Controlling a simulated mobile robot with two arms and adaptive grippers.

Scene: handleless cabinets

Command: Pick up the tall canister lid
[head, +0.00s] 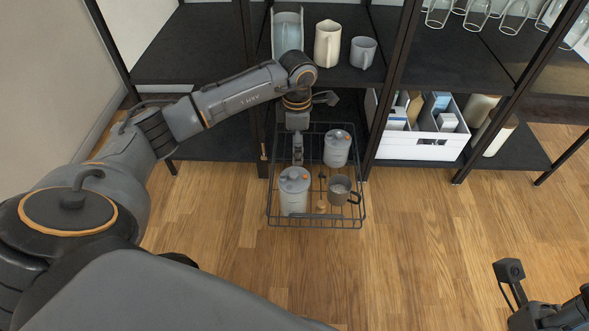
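Two grey-white canisters stand in a black wire basket (318,226). The back-right canister (337,155) has a similar lid (339,136). My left gripper (297,162) points down just behind and above the front-left lid; I cannot tell whether it touches it. Its fingers look narrow and close together, but their opening is unclear. My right arm shows only at the bottom right corner, with its gripper out of frame.
A dark grey mug (341,192) and small wooden-looking items stand in the basket. The shelf above holds a clear container (287,35), a cream pitcher (327,44) and a grey mug (362,52). A white box (425,148) sits on the lower shelf. Floor in front is clear.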

